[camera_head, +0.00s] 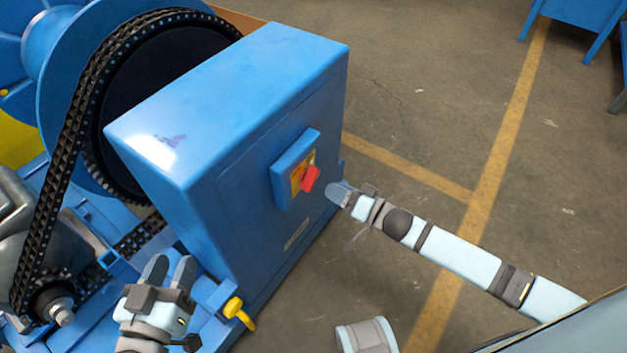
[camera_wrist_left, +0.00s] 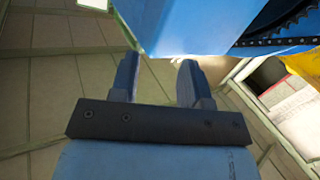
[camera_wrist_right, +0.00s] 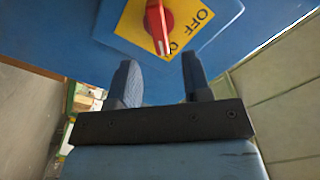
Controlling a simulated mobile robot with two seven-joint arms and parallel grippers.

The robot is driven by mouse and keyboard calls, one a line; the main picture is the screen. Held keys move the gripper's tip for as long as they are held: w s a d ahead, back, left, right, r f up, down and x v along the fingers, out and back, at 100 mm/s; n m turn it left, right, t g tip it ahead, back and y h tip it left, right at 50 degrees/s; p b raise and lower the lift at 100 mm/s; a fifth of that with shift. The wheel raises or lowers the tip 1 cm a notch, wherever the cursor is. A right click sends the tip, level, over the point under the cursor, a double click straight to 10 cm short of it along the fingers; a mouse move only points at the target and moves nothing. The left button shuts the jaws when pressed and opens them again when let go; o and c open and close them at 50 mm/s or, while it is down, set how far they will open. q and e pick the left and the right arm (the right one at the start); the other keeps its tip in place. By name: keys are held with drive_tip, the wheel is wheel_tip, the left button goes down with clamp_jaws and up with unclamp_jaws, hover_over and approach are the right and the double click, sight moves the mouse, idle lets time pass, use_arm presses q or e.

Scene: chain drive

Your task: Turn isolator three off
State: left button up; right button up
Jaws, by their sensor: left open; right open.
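An isolator switch box (camera_head: 283,188) is fixed to the side of the large blue cabinet (camera_head: 215,190). It has a yellow plate (camera_head: 296,181) and a red knob (camera_head: 310,179). My right gripper (camera_head: 338,192) is open, just right of the knob and apart from it. In the right wrist view the red knob (camera_wrist_right: 156,24) stands beyond and above the fingertips, its pointer end aimed downward. The yellow plate (camera_wrist_right: 190,18) reads OFF at the knob's right; other lettering is partly hidden. No isolator number is legible. My left gripper (camera_head: 170,268) is open and empty by the cabinet's lower left corner.
A chain (camera_head: 72,130) runs around a large dark sprocket (camera_head: 160,75) behind the cabinet. A yellow handle (camera_head: 236,308) sticks out beside my left gripper. The floor right of the cabinet is clear, with yellow lines (camera_head: 415,165). Blue equipment (camera_head: 570,12) stands at the back right.

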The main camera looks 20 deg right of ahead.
sight(316, 179)
drive_tip(key=b+x, duration=0.1)
drive_tip(key=x, duration=0.5)
drive_tip(key=shift+w+f, duration=0.1)
use_arm(q)
drive_tip(key=shift+d+r+t+h, duration=0.35)
drive_tip(key=shift+r, duration=0.45)
drive_tip(key=shift+d+r+t+h, duration=0.3)
drive_tip(key=shift+r+t+h, duration=0.05)
drive_tip(key=shift+r, duration=0.45)
use_arm(e)
drive_tip(key=shift+w+a, duration=0.35)
drive_tip(key=shift+w, duration=0.05)
use_arm(q)
drive_tip(key=shift+a, duration=0.1)
use_arm(e)
clamp_jaws()
